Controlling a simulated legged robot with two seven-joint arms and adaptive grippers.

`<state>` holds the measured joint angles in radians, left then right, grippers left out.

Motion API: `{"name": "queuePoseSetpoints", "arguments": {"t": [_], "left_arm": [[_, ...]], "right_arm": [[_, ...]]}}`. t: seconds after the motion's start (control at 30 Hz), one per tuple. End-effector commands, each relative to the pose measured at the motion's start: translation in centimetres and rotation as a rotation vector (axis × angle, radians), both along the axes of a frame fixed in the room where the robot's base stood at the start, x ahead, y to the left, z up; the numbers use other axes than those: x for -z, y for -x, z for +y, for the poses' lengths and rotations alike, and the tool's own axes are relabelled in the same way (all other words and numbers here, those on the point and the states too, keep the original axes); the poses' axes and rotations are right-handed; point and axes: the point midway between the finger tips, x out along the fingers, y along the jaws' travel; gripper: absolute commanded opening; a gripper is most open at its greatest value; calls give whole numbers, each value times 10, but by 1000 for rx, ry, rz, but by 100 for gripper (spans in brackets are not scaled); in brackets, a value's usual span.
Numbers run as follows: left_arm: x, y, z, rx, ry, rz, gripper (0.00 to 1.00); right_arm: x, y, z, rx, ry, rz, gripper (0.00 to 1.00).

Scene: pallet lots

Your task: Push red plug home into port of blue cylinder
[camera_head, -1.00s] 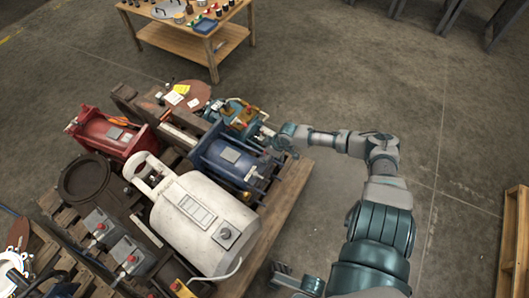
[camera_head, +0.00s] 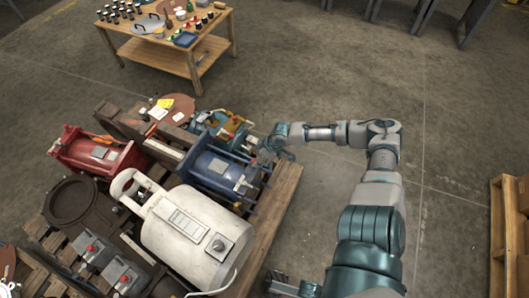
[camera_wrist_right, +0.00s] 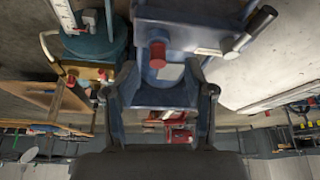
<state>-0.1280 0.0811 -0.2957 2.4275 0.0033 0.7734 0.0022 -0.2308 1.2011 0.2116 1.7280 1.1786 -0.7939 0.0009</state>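In the right wrist view, the blue end (camera_wrist_right: 190,15) fills the upper middle. The red plug (camera_wrist_right: 157,54) sticks out in front of it, between and beyond the fingertips. My right gripper (camera_wrist_right: 158,92) is open, one finger on each side, with a gap to the plug. How deep the plug sits in the port is hidden. I see no left gripper that I can make out.
The white tank (camera_head: 195,238) and red cylinder (camera_head: 97,152) share the pallet. A smaller blue and brass unit (camera_head: 228,128) stands just behind the blue cylinder. A wooden table (camera_head: 160,52) with small items is at the back.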

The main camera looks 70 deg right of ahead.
Motion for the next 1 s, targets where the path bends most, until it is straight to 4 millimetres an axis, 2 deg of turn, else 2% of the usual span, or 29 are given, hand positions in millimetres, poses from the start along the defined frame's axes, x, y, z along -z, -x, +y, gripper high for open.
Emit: {"name": "queuePoseSetpoints", "arguments": {"t": [0.3,0.43,0.87,1.0], "left_arm": [[0,0,-1,0,-1,0,46],[0,0,-1,0,-1,0,46],[0,0,-1,0,0,0,46],[-2,1,-2,0,-4,7,46]], "right_arm": [[-39,19,-1,2,-3,2,54],[-48,23,-2,2,-2,3,54],[-52,25,-3,3,1,2,52],[-47,27,-13,42,6,-52,52]]}}
